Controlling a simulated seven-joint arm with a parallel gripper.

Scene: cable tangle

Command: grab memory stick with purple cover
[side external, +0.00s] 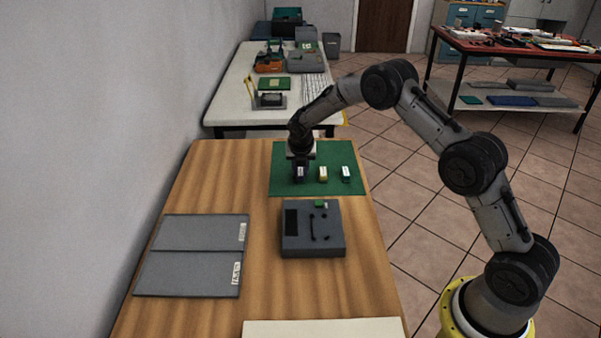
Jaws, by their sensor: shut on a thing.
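The memory stick with the purple cover (300,175) is at the left of a row of three sticks on the green mat (283,187). It is small and dark purple with a pale top. My gripper (300,166) points down over it and is shut on it. The fingers are small and partly hide the stick. I cannot tell whether the stick still touches the mat.
A grey box (325,245) with dark parts is in front of the mat. Two grey panels (193,255) lie at left. Bare wood (228,170) is left of the mat.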

